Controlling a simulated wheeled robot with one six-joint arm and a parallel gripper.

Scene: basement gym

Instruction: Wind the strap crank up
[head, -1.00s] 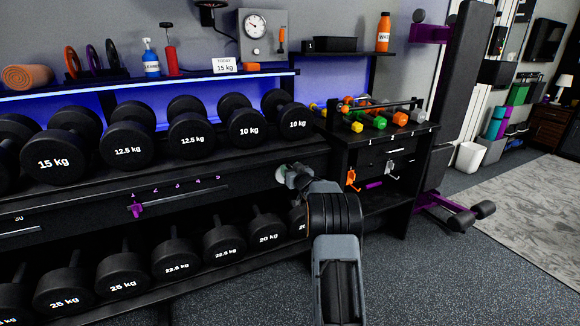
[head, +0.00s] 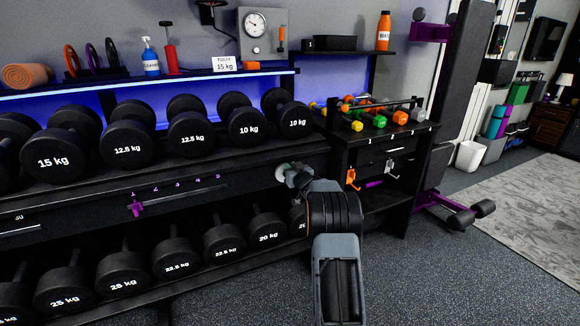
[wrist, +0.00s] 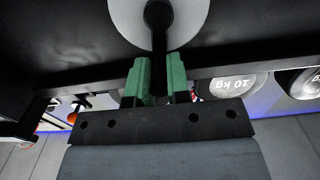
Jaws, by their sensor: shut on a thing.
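My gripper (wrist: 157,68) has green fingers closed on a dark upright handle (wrist: 159,25), which I take to be the strap crank's handle. A pale grey round disc (wrist: 187,12) sits right behind the handle in the wrist view. In the head view my gripper (head: 286,173) is at the right end of the dumbbell rack, below the 10 kg dumbbells; my arm hides most of the crank there. A purple marker (head: 136,207) sits near the 1 on a numbered rail on the rack. No strap can be made out.
Black dumbbells fill the upper shelf, such as a 10 kg one (head: 247,122), and the lower shelf, such as a 20 kg one (head: 266,227). A cabinet (head: 376,160) with small coloured dumbbells stands close on the right. The floor (head: 430,275) in front is clear.

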